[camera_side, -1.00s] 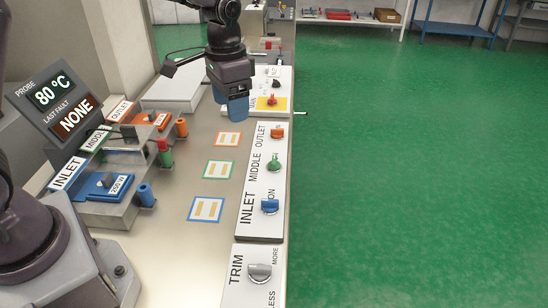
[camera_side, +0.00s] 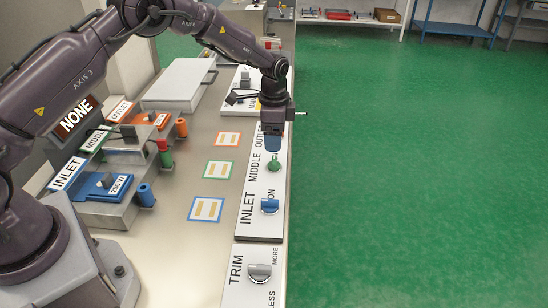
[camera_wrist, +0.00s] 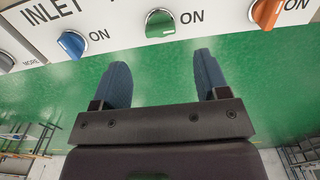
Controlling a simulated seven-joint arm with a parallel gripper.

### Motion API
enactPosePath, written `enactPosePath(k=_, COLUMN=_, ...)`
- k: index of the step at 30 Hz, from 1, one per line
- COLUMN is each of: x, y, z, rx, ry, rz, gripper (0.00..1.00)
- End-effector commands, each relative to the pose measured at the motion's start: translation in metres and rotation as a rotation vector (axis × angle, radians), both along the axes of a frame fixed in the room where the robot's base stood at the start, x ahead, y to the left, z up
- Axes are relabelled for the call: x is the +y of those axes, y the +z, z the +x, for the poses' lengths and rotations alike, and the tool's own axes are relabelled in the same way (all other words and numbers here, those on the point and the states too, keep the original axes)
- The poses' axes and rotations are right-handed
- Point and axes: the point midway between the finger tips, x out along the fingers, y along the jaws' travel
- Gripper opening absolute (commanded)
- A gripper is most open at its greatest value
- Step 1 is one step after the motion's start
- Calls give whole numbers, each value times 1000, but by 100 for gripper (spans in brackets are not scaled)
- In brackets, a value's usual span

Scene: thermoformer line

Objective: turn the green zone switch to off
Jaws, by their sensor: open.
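The green zone switch (camera_side: 273,163) is a knob on the white panel (camera_side: 257,207), in the MIDDLE row between the INLET and OUTLET rows. It also shows in the wrist view (camera_wrist: 159,23) at the top, beside the word ON. My gripper (camera_side: 273,141) is above the panel near the OUTLET row, just beyond the green switch in the side view. In the wrist view my gripper (camera_wrist: 166,80) has two blue fingers spread apart with nothing between them. The green switch lies beyond the fingertips and is untouched. My gripper hides the orange switch in the side view.
The blue switch (camera_side: 269,206) and the orange switch (camera_wrist: 267,12) flank the green one closely. A grey TRIM knob (camera_side: 260,272) is nearer the camera. Three coloured squares lie on the bench, including a green-edged one (camera_side: 218,169). Open floor lies right of the bench.

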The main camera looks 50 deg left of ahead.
Motion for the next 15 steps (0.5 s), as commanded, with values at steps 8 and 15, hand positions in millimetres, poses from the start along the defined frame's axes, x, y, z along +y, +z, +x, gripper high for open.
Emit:
enactPosePath(k=8, x=0, y=-54, z=0, rx=2, ry=0, rz=1, gripper=68)
enactPosePath(k=15, x=0, y=-73, z=0, rx=-1, ry=0, rz=1, gripper=68)
